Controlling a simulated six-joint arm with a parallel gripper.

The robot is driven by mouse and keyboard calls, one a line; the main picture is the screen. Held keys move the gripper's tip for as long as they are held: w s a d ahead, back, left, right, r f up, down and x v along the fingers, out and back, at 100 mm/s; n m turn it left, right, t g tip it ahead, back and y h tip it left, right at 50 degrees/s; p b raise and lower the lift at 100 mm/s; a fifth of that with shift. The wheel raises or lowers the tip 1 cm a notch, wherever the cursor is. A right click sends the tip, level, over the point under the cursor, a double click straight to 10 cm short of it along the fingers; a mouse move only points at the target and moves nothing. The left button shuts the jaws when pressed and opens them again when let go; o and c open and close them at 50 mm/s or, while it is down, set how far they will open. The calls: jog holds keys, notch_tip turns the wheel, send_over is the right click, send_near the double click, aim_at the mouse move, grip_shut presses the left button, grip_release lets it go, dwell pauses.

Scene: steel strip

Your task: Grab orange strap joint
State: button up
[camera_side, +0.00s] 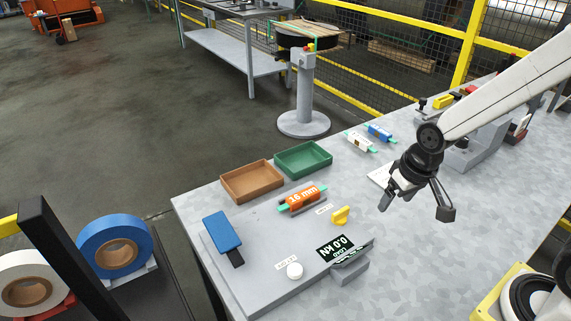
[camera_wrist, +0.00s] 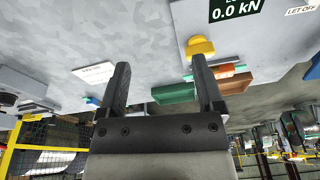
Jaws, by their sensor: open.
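The orange strap joint (camera_side: 303,197), marked 16 mm with teal strap ends, lies on the grey plate of the tester, in front of the two trays. In the wrist view its orange body (camera_wrist: 226,71) shows small, partly hidden by the right finger. My gripper (camera_side: 415,206) is open and empty, above the bench to the right of the joint and clear of it. In the wrist view the two fingers of my gripper (camera_wrist: 161,78) stand wide apart with nothing between them close up.
A brown tray (camera_side: 251,196) and a green tray (camera_side: 303,171) stand behind the joint. A yellow knob (camera_side: 340,215), a display (camera_side: 343,250), a white button (camera_side: 294,271) and a blue handle (camera_side: 221,231) surround it. White (camera_side: 361,142) and blue (camera_side: 380,133) joints lie farther back.

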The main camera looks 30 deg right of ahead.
jog(key=w+a+m+g, duration=0.1)
jog(key=w+a+m, duration=0.1)
jog(key=w+m, duration=0.65)
jog(key=m+g, duration=0.1)
jog(key=m, duration=0.5)
send_near(313, 189)
jog(key=shift+s+d+f, duration=0.3)
jog(key=shift+s+f, duration=0.2)
jog(key=shift+s, duration=0.15)
jog(key=shift+w+a+f+m, duration=0.15)
jog(key=shift+w+a+m, duration=0.15)
jog(key=shift+w+m, duration=0.55)
jog(key=shift+s+f, duration=0.1)
jog(key=shift+f, duration=3.8)
grip_shut()
